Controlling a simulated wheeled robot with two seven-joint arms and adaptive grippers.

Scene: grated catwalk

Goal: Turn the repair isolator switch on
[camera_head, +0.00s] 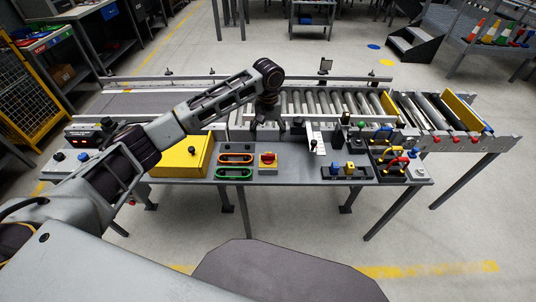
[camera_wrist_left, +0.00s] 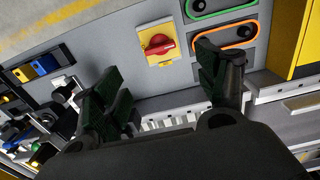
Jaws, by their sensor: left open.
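The isolator switch (camera_head: 267,161) is a red rotary knob on a yellow square plate, on the grey bench panel near the middle. It shows larger in the left wrist view (camera_wrist_left: 159,46), top centre, with its red grip lying nearly crosswise in that picture. Which marked position the knob points to is too small to read. My left gripper (camera_head: 267,125) is open and empty, over the rollers just behind the switch. In the left wrist view its spread fingers (camera_wrist_left: 158,64) stand on either side of the switch in the picture, apart from it. My right gripper is not in view.
Orange and green ringed button panels (camera_head: 235,159) and a yellow box (camera_head: 181,157) stand left of the switch. A block with blue and yellow parts (camera_head: 345,170) and a rack of coloured handles (camera_head: 390,158) are to the right. Roller conveyor (camera_head: 345,103) runs behind.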

